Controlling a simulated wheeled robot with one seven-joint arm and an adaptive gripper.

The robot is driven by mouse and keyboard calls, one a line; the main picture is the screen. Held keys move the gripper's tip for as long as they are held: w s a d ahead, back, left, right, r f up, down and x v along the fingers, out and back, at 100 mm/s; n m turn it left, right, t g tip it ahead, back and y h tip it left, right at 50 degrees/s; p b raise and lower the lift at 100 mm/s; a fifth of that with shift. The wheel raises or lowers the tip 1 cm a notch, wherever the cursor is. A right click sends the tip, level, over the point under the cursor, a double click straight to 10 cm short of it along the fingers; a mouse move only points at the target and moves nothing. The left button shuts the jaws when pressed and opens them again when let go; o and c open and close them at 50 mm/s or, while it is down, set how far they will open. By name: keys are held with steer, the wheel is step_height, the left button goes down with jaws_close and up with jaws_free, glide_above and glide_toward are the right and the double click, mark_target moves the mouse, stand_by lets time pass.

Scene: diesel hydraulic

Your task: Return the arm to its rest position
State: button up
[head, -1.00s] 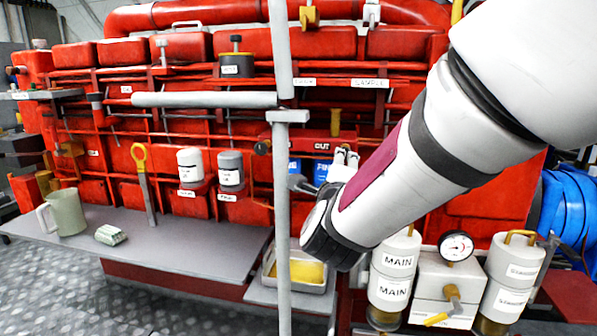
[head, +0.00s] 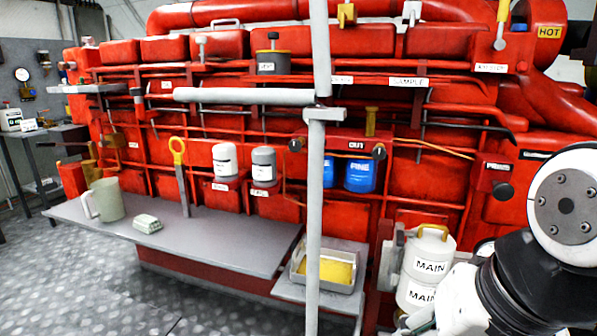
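My arm shows at the lower right of the head view, folded, with a round white joint cap and black links close to the camera. My gripper is not visible in this frame, so I cannot see whether it holds anything.
The red engine (head: 420,185) fills the background. A grey shelf (head: 200,240) carries a jug (head: 107,200) and a small striped block (head: 147,223). A tray with a yellow sponge (head: 336,270) sits right of it. A grey post (head: 316,190) stands in front. White MAIN canisters (head: 428,255) are beside my arm.

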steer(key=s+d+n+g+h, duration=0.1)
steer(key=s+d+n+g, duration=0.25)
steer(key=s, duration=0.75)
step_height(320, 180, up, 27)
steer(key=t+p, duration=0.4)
steer(key=p, duration=2.2)
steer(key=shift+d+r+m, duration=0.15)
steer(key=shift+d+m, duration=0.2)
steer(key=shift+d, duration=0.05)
